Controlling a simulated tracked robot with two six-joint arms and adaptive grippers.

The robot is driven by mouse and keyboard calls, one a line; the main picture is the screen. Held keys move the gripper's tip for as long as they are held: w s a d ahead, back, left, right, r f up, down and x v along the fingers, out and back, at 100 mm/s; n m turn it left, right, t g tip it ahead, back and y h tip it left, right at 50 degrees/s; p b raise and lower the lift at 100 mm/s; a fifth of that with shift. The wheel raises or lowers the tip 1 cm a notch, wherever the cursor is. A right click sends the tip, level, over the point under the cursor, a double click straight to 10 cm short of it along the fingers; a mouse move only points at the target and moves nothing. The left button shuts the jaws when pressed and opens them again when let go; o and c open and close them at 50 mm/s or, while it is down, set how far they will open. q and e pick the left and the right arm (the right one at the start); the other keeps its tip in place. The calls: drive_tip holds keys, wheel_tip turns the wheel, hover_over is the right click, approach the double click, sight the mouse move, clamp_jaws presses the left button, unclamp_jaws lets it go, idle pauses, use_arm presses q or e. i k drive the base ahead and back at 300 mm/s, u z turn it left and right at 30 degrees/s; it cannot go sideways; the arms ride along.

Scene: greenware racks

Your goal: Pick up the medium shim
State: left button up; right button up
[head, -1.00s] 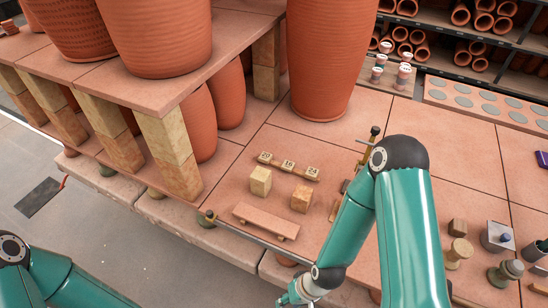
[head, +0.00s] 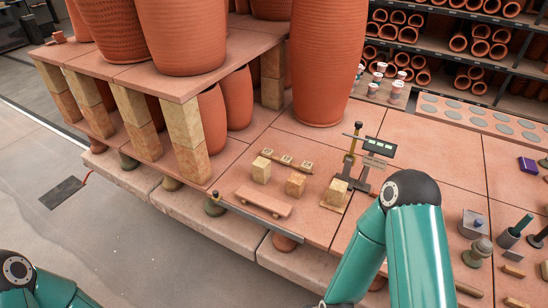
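Several small flat tan pieces that may be shims lie at the lower right of the head view: one (head: 513,271), another (head: 468,288) partly beside my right arm, and one (head: 515,302) at the bottom edge. I cannot tell which is the medium shim.
A pale block (head: 261,170), a browner block (head: 295,184) and a low clay bench (head: 263,202) stand mid-shelf. Behind are three tags on a strip (head: 285,162) and a tall pot (head: 325,60). Stacked supports (head: 185,150) stand left.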

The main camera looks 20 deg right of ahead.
sight(267, 153)
drive_tip(key=u, duration=0.25)
drive_tip(key=i, duration=1)
drive_tip(key=z, duration=0.05)
